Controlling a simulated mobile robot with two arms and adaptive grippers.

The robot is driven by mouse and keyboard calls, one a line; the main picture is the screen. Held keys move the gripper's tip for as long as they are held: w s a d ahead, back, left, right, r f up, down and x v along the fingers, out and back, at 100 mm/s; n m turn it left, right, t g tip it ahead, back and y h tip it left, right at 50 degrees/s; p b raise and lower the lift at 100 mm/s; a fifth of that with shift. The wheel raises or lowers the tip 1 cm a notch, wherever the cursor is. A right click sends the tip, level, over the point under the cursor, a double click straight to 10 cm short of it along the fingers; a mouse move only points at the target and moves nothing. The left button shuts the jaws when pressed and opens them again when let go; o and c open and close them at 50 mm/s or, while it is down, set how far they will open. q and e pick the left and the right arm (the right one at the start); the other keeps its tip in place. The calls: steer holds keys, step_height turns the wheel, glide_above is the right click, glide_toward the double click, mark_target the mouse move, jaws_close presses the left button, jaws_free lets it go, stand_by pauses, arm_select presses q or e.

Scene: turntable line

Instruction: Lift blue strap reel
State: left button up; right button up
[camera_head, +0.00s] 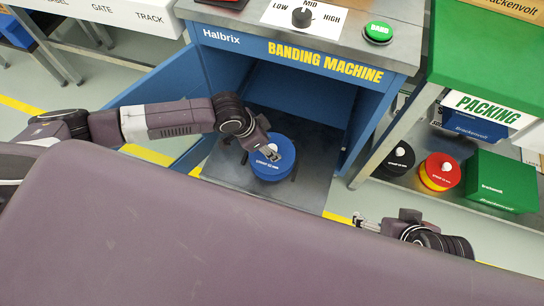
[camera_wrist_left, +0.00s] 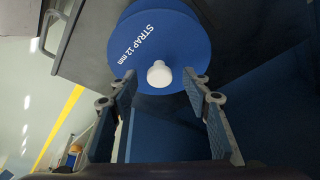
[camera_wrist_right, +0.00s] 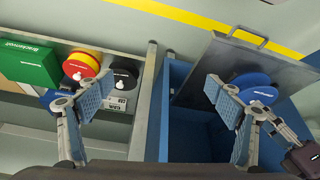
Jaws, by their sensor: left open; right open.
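The blue strap reel (camera_head: 270,168) sits on the grey pull-out plate (camera_head: 318,178) of the banding machine. It has a white knob (camera_wrist_left: 159,74) on top and the words "STRAP 12 mm". My left gripper (camera_head: 270,151) is over the reel; in the left wrist view its open fingers (camera_wrist_left: 160,88) stand on either side of the knob, with visible gaps. The reel (camera_wrist_right: 254,88) also shows in the right wrist view. My right gripper (camera_wrist_right: 160,95) is open and empty, away to the right in front of the shelf and machine.
The blue banding machine (camera_head: 325,62) rises behind the plate, its door (camera_head: 165,90) swung open at the left. At right, a shelf holds a black reel (camera_head: 398,160), a red and yellow reel (camera_head: 440,172) and a green box (camera_head: 498,182). Free floor lies between.

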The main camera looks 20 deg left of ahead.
arm_select(q)
steer(key=shift+d+f, duration=0.1)
steer(key=shift+f, duration=0.15)
jaws_close()
stand_by(0.3)
steer(key=shift+w+r, duration=0.1)
steer(key=shift+w, duration=0.05)
